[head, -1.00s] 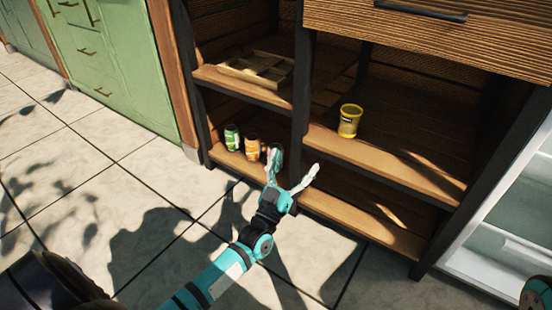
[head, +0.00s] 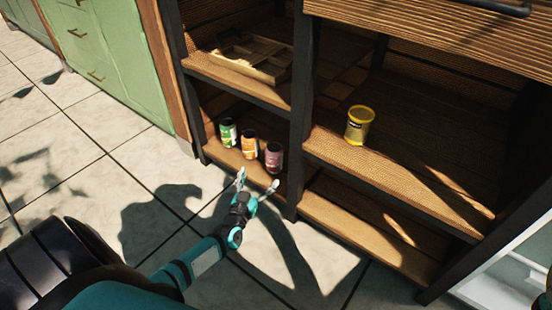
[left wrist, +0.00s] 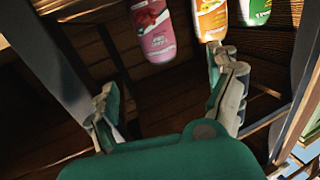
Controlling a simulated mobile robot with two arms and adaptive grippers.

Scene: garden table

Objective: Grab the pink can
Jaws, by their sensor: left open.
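The pink can (head: 273,156) stands upright on the lower left shelf, rightmost of three cans in a row. It looks dark pink in the head view and brighter pink in the left wrist view (left wrist: 154,32). My left gripper (head: 258,182) is open and empty, in front of the shelf edge and just short of the pink can. In the left wrist view my left gripper (left wrist: 165,95) has its fingers spread wide, with the pink can beyond them near the top. My right gripper is not in view.
An orange can (head: 249,144) and a green can (head: 228,132) stand left of the pink can. A dark upright post (head: 302,110) is close on its right. A yellow tub (head: 359,125) is on the right shelf, and a wooden tray (head: 254,58) on the shelf above.

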